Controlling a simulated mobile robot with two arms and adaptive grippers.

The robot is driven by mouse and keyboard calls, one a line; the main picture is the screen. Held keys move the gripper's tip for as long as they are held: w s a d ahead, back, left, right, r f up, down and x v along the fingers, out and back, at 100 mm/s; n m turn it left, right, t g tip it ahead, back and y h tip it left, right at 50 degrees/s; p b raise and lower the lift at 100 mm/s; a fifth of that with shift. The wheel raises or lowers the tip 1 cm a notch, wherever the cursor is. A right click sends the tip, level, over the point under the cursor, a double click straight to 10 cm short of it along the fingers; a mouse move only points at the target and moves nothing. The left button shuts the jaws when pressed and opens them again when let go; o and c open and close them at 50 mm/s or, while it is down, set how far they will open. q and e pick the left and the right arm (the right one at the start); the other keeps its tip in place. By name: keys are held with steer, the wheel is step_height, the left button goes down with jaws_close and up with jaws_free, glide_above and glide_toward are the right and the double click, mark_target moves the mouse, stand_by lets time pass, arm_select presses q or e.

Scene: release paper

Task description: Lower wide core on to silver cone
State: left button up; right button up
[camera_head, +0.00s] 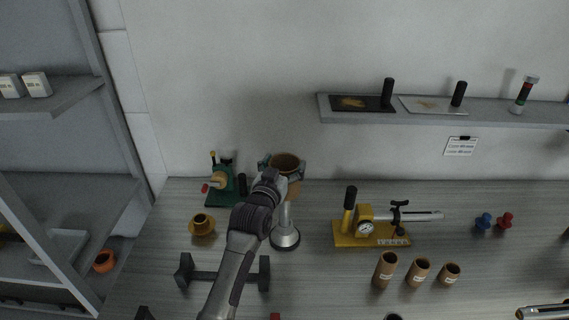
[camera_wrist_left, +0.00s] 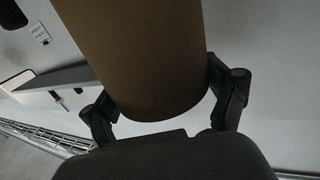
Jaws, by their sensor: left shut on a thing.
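My left gripper (camera_head: 283,170) is shut around a wide brown core (camera_head: 287,160), a hollow cardboard tube, and holds it up. The core also shows large in the left wrist view (camera_wrist_left: 140,60), between the two fingers of my left gripper (camera_wrist_left: 165,110). The silver cone (camera_head: 285,234) stands on the workbench with a round base and a narrow upright post. The core is at the top of this post in the head view; my gripper and arm partly hide where they meet, and I cannot tell whether they touch. My right gripper is not in view.
Several brown tubes (camera_head: 418,272) stand at the bench's front right. A yellow device with a gauge (camera_head: 365,228) stands right of the cone, a green device (camera_head: 222,188) to its left. A dark stand (camera_head: 222,275) lies near my arm. A wall shelf (camera_head: 440,117) hangs behind.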

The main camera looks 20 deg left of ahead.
arm_select(q)
steer(key=shift+r, duration=0.1)
stand_by(0.3)
steer(key=shift+p, duration=0.45)
stand_by(0.6)
stand_by(0.4)
steer(key=shift+f+b, duration=0.5)
steer(key=shift+f, duration=0.6)
steer(key=b, duration=0.3)
glide_above(283, 208)
steer(key=w, duration=0.2)
steer(key=shift+s+f, duration=0.15)
steer(key=shift+f, duration=0.9)
steer(key=shift+s+f, duration=0.1)
steer(key=shift+f, duration=0.9)
steer(key=shift+f+b, duration=2.75)
steer(key=shift+f, duration=1.55)
